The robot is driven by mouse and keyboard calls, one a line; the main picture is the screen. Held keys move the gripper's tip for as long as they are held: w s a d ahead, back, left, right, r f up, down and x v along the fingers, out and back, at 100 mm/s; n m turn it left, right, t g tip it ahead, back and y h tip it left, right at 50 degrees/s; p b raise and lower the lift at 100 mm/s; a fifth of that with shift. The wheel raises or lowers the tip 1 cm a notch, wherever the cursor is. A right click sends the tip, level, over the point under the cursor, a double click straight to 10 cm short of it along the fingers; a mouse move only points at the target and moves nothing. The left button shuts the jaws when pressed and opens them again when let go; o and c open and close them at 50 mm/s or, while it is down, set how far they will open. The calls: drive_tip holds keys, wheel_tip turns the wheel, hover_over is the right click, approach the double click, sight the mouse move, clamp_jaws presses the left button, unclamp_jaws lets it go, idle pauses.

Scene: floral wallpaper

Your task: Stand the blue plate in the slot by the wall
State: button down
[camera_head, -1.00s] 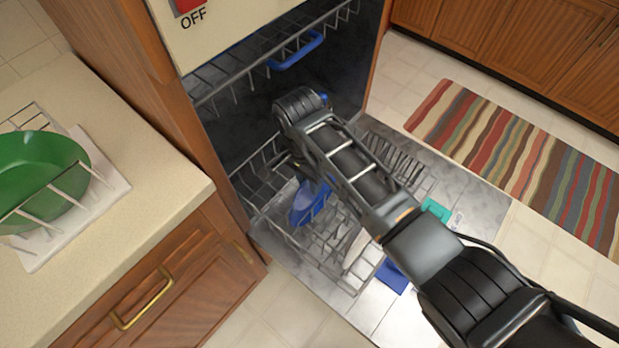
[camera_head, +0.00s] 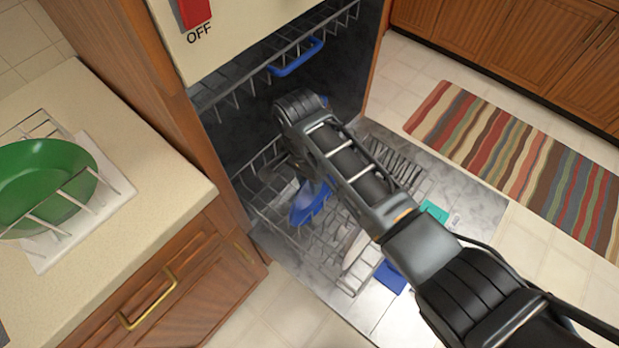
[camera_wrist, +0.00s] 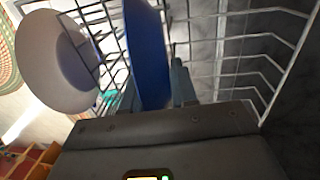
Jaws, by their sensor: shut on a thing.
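The blue plate (camera_wrist: 147,50) stands nearly edge-on between the fingers of my gripper (camera_wrist: 155,92) in the wrist view. In the head view the blue plate (camera_head: 308,203) shows just left of my arm, over the lower dishwasher rack (camera_head: 290,238). My gripper is shut on the plate; in the head view my arm hides the fingers. The rack's wires (camera_wrist: 265,62) show to the right of the plate in the wrist view. I cannot tell whether the plate touches the rack or sits in a slot.
A white plate (camera_wrist: 55,60) stands left of the blue one in the rack; it also shows in the head view (camera_head: 354,250). The upper rack (camera_head: 240,88) hangs above. A green bowl (camera_head: 40,180) sits in a rack on the left counter. A striped rug (camera_head: 520,150) lies right.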

drive_tip(key=shift+r, duration=0.3)
drive_tip(key=shift+r+p, duration=1.2)
drive_tip(key=shift+p, duration=0.1)
drive_tip(key=shift+r, duration=3.7)
